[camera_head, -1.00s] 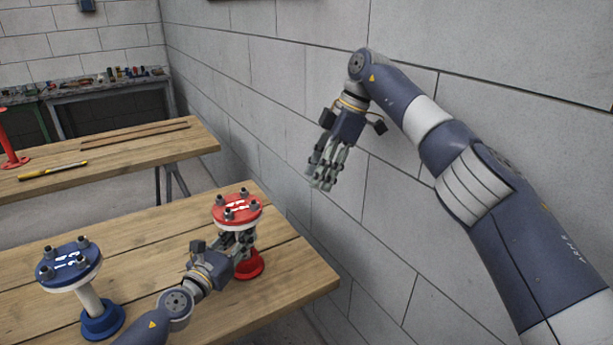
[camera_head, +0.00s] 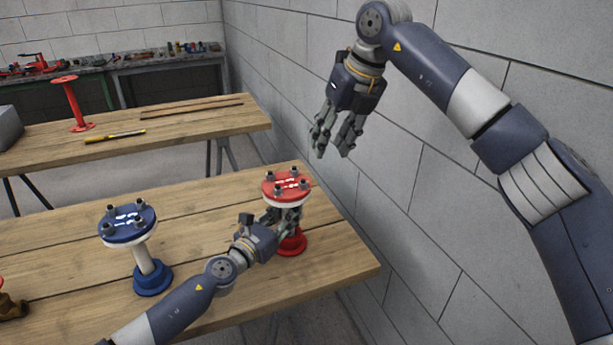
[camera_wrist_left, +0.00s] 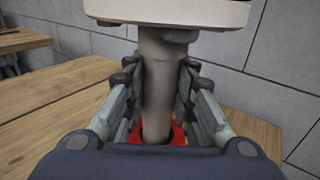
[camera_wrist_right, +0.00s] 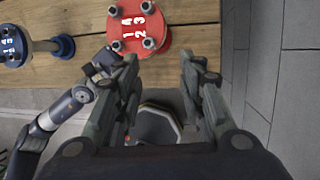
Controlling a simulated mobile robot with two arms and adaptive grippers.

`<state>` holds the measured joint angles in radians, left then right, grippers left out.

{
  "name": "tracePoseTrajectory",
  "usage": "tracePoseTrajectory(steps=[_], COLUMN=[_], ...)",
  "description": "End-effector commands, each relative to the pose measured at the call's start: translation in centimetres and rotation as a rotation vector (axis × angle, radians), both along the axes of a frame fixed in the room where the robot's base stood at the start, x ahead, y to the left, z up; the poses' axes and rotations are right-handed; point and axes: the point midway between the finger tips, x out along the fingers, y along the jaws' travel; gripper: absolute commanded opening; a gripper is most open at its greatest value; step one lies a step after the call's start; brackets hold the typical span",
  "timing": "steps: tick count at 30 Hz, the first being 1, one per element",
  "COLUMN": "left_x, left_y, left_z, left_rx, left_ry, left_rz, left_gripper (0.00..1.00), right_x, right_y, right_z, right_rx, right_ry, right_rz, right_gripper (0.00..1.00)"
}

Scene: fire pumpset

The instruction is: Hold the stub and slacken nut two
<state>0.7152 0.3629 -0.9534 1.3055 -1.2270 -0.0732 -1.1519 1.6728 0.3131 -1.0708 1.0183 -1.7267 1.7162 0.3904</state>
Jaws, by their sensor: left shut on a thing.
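The red stub stands on the near bench with a red top flange (camera_head: 287,186) and red base (camera_head: 293,244). White numerals 1 to 4 and several bolts with nuts show on the flange; I cannot tell surely which nut is two. My left gripper (camera_head: 285,219) is shut around the stub's pale pipe (camera_wrist_left: 158,98), below the flange. My right gripper (camera_head: 333,147) is open and empty in the air, above and to the right of the stub. In the right wrist view the flange (camera_wrist_right: 134,30) lies beyond the open fingers (camera_wrist_right: 160,65), at the top.
A blue flanged stub (camera_head: 127,224) stands left on the near bench (camera_head: 210,205). A brown fitting (camera_head: 10,305) sits at its left edge. A block wall (camera_head: 440,190) runs close on the right. A second bench (camera_head: 190,127) behind holds a red stand (camera_head: 75,105) and a yellow-black tool (camera_head: 115,136).

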Motion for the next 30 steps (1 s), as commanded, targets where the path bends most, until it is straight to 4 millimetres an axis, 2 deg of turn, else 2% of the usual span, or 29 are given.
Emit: tracePoseTrajectory(steps=[3, 6, 11, 14, 24, 30], left_x=[-0.1, -0.1, -0.1, -0.1, -0.1, -0.1], left_y=[-0.1, -0.1, -0.1, -0.1, -0.1, -0.1], left_z=[0.0, 0.0, 0.0, 0.0, 0.0, 0.0], left_rx=[-0.002, -0.002, -0.002, -0.002, -0.002, -0.001], left_ry=[0.001, 0.001, 0.001, 0.001, 0.001, 0.001], left_rz=[-0.002, -0.002, -0.002, -0.002, -0.002, -0.002], left_gripper=[0.00, 0.00, 0.00, 0.00, 0.00, 0.00], right_x=[-0.5, -0.8, -0.9, -0.8, 1.0, 2.0], right_y=[1.0, 1.5, 1.9, 2.2, 3.8, 4.6], right_z=[0.5, 0.8, 0.9, 0.2, -5.7, -8.6], right_rx=[-0.053, -0.085, -0.112, -0.116, -0.114, -0.114], right_ry=[-0.075, -0.119, -0.154, -0.157, -0.153, -0.155], right_rz=[0.177, 0.282, 0.365, 0.377, 0.375, 0.374], right_gripper=[0.36, 0.36, 0.36, 0.36, 0.36, 0.36])
